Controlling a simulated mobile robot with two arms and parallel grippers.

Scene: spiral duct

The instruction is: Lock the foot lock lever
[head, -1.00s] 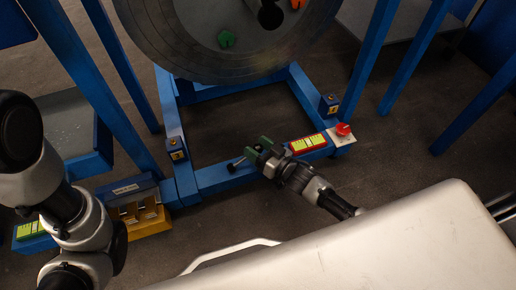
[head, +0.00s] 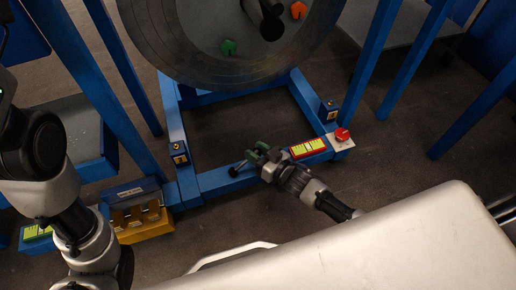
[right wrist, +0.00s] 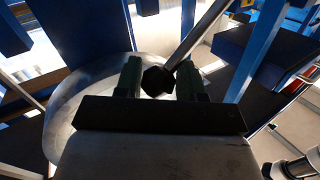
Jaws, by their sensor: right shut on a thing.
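The foot lock lever is a thin metal rod with a black knob, at the front bar of the blue frame. In the head view its dark lower end (head: 234,171) shows beside the bar, and the rod runs up right to my right gripper (head: 259,154). In the right wrist view the black knob (right wrist: 157,81) sits between the green fingers of my right gripper (right wrist: 158,79), which is shut on it. The rod (right wrist: 196,37) slants up right from the knob. My left arm shows at the left of the head view, but its gripper is out of view.
A large round metal disc (head: 160,50) stands above the blue frame (head: 214,180). A red button (head: 342,134) and a yellow-green panel (head: 307,148) are right of my gripper. A yellow bin (head: 145,230) stands at left. A white surface (head: 400,245) fills the lower right.

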